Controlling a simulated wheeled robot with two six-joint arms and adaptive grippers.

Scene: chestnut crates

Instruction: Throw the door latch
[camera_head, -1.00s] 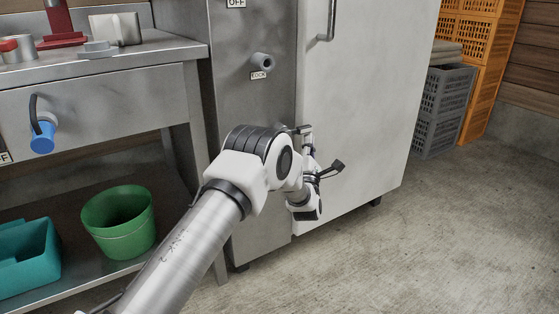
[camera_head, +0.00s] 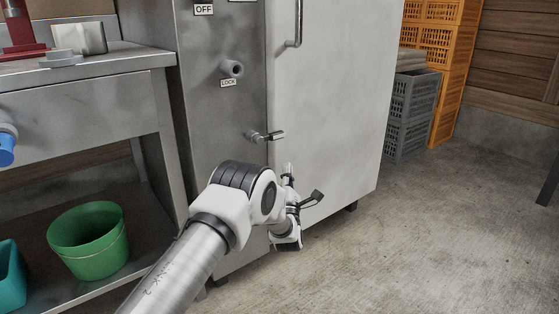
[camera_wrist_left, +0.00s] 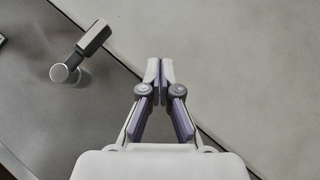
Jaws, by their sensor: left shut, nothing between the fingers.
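The door latch (camera_head: 265,135) is a small metal lever with a dark grip, on the grey cabinet panel below the LOCK label. It lies about level, its grip pointing right to the white door's edge. In the left wrist view the latch (camera_wrist_left: 92,38) is at upper left, its round pivot below the grip and the grip's end near the seam. My left gripper (camera_head: 289,170) is below and right of the latch, in front of the white door (camera_head: 335,100). Its fingers (camera_wrist_left: 159,65) are shut and empty, apart from the latch. My right gripper is not in view.
A round knob (camera_head: 232,68) sticks out above the LOCK label. The door has a vertical handle (camera_head: 298,25). A steel bench (camera_head: 80,110) with a green bucket (camera_head: 90,245) on its shelf stands left. Grey crates (camera_head: 411,110) stand right; the floor in front is clear.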

